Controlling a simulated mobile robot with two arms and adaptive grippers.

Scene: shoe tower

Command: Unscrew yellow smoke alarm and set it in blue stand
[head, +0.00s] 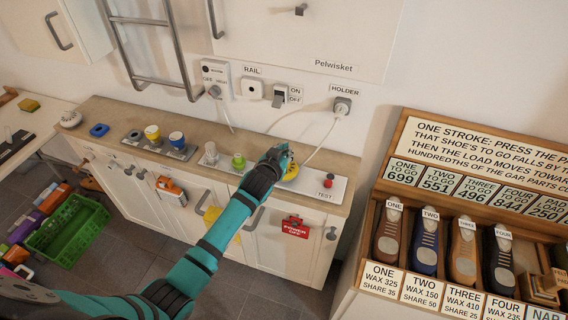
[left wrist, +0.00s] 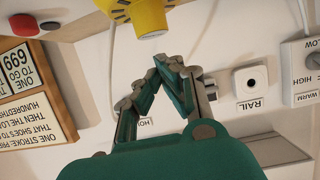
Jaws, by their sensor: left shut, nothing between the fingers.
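The yellow smoke alarm (head: 292,172) sits at the white TEST panel on the counter, partly hidden behind my left gripper in the head view. In the left wrist view the yellow body (left wrist: 148,14) is at the top edge, cut off, with a pale round end facing the camera. My left gripper (head: 278,158) is right beside it, with its fingertips (left wrist: 157,72) together and nothing between them. I cannot tell whether it touches the alarm. A low blue piece with a dark recess (head: 99,130), likely the blue stand, lies at the counter's left part. My right gripper is not in view.
A red button (head: 328,183) is on the panel's right end. A plugged cable (head: 323,137) hangs from the HOLDER socket. The shoe rack (head: 465,190) stands at right.

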